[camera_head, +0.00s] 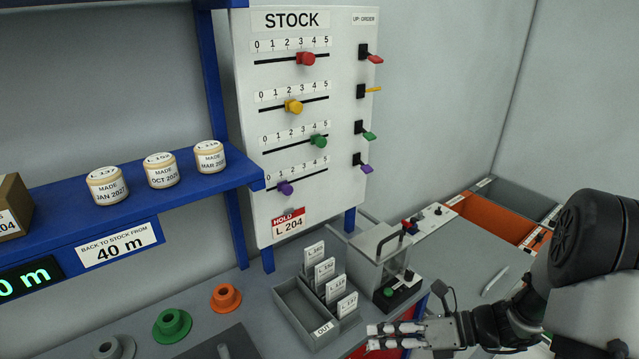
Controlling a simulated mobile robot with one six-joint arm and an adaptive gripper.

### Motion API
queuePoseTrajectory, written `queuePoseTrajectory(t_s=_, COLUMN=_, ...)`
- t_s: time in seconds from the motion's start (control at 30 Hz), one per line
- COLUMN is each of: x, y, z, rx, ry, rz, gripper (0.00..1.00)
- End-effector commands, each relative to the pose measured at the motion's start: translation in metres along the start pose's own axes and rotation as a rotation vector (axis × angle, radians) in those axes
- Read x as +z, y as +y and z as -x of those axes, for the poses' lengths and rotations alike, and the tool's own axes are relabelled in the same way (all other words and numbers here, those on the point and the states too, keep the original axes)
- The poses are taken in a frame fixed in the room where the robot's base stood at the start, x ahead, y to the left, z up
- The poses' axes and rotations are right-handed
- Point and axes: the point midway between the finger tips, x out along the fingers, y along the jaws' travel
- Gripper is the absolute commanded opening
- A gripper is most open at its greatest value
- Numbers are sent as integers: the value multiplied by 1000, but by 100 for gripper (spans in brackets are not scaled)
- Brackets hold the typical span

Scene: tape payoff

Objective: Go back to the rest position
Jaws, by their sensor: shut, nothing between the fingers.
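My gripper (372,337) is at the bottom of the head view, pointing left, with its pale fingers near the front edge of the bench. It is shut and holds nothing. It is just right of and in front of the grey card tray (290,312) marked OUT. My arm reaches in from the right side, and its dark joint hides part of the bench there.
The STOCK board (245,130) with coloured sliders stands behind. A blue shelf (80,220) holds three tape rolls. A clear-sided device (370,255) with a dark handle stands behind my gripper. Bins (490,225) stand back right.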

Motion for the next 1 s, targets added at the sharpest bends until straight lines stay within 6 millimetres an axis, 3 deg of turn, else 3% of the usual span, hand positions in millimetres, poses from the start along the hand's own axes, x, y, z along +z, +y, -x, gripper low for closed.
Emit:
queuePoseTrajectory(t_s=0.03, x=4, y=23, z=0, rx=-4, ry=73, rz=134, gripper=0)
queuePoseTrajectory(t_s=0.1, x=3, y=50, z=1, rx=-2, ry=176, rz=320, gripper=0)
queuePoseTrajectory(t_s=0.4, x=-18, y=140, z=24, rx=45, ry=610, rz=1122, gripper=0)
queuePoseTrajectory(t_s=0.6, x=-34, y=179, z=53, rx=106, ry=909, rz=1645, gripper=0)
queuePoseTrajectory(t_s=0.8, x=-42, y=202, z=86, rx=180, ry=1222, rz=2114, gripper=0)
queuePoseTrajectory(t_s=1.0, x=-42, y=213, z=108, rx=240, ry=1452, rz=2388, gripper=0)
